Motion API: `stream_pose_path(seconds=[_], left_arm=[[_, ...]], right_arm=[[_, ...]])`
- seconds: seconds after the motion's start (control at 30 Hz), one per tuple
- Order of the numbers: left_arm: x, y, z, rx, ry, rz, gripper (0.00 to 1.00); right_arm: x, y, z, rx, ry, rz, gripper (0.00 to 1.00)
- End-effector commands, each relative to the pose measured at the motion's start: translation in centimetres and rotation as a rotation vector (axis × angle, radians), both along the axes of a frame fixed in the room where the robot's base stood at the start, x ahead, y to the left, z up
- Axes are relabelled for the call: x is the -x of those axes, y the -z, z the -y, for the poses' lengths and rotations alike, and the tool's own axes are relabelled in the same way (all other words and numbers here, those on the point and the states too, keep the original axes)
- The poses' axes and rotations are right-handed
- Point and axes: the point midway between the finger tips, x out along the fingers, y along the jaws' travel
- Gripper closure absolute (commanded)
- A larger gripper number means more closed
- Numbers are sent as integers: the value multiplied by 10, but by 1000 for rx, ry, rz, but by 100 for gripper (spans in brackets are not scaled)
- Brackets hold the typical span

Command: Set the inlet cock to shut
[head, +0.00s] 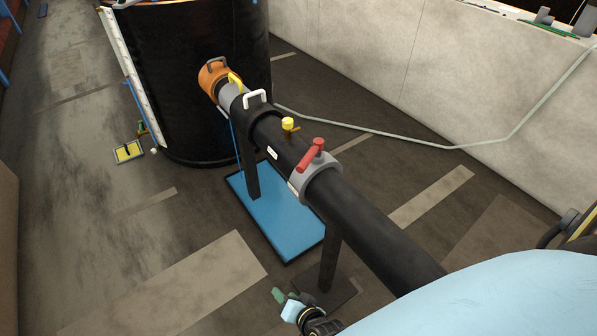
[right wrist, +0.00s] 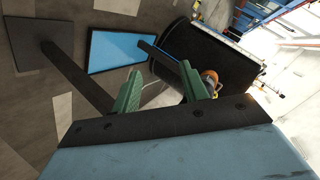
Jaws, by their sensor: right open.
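A black pipe (head: 375,235) runs from a black tank (head: 200,80) toward the lower right. It carries a red handle (head: 311,154) on a grey collar (head: 320,182), a small yellow knob (head: 288,124), a white handle (head: 255,98) and a yellow lever (head: 235,80) near an orange fitting (head: 213,80). I cannot tell which is the inlet cock; no lettering is readable. My right gripper (head: 283,297) is low, left of the pipe and apart from the handles. In the right wrist view its green fingers (right wrist: 161,72) are open and empty. My left gripper is not seen.
Dark posts (head: 330,260) hold up the pipe. A blue mat (head: 290,230) lies on the floor below it. A pale wall (head: 400,60) with a hose (head: 430,143) is at the right. A yellow item (head: 128,151) lies by the tank. The floor at left is mostly clear.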

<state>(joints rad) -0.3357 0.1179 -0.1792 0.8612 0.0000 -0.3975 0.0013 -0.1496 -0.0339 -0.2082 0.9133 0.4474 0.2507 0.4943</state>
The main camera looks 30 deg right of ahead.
Motion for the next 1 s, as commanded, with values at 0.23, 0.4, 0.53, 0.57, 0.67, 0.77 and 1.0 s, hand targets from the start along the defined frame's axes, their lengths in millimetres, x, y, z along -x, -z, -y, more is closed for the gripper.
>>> stream_pose_path(seconds=[0.23,0.4,0.53,0.57,0.67,0.77,1.0], left_arm=[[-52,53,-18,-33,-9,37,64],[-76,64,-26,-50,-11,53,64],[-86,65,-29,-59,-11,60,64],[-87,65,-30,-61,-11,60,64],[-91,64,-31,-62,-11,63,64],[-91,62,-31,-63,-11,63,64],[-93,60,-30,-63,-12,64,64]], right_arm=[[-160,-165,24,-1057,705,786,56],[-165,-222,61,-1708,988,1150,56],[-157,-234,75,-2021,1109,1307,56],[-155,-236,76,-2069,1126,1330,56],[-153,-239,80,-2166,1164,1375,56],[-155,-240,87,-2191,1173,1390,56],[-178,-242,124,-2183,1168,1392,56]])
